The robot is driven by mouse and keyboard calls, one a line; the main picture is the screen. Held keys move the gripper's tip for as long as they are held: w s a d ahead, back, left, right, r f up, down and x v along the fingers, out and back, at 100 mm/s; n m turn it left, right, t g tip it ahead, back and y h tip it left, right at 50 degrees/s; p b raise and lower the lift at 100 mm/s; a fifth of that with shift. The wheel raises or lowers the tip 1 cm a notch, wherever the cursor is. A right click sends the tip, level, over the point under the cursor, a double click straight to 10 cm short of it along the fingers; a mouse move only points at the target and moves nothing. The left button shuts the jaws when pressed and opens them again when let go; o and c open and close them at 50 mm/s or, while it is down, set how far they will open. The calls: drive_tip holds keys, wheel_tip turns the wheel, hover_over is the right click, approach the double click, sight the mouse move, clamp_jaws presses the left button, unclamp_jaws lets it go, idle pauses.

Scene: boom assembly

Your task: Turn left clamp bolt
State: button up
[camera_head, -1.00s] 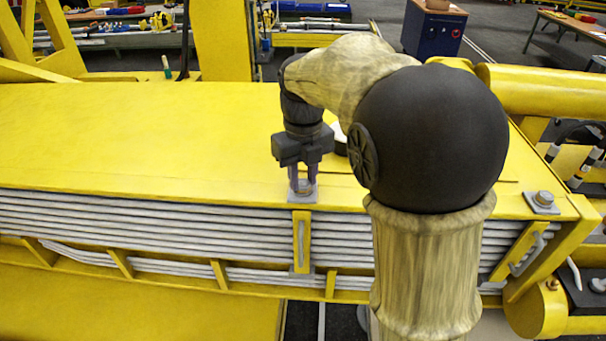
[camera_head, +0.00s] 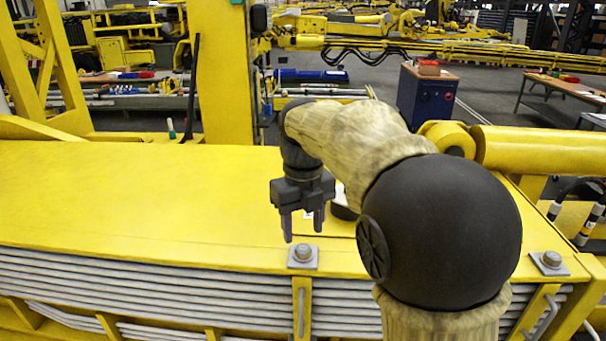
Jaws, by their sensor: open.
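The left clamp bolt (camera_head: 303,254) is a grey hex head on a square light plate. It sits at the front edge of the yellow boom's top face, above a yellow clamp strap (camera_head: 301,298). My gripper (camera_head: 303,231) points down with its two fingers apart and nothing between them. It hangs above and slightly behind the bolt, clear of it. A second bolt on a like plate (camera_head: 551,260) sits at the right end of the boom edge. My arm hides part of the boom between the two bolts.
The yellow boom (camera_head: 120,200) has a wide, clear top to the left. Grey lines (camera_head: 140,282) run along its front. A round black-and-white part (camera_head: 342,204) stands just right of my gripper. A yellow post (camera_head: 219,75) rises behind. A blue cabinet (camera_head: 427,98) stands farther back.

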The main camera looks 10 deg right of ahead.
sight(302, 248)
wheel_tip(302, 248, up, 14)
drive_tip(key=b, duration=0.1)
drive_tip(key=shift+f, duration=0.15)
idle(0.4)
drive_tip(key=shift+a+f, duration=0.1)
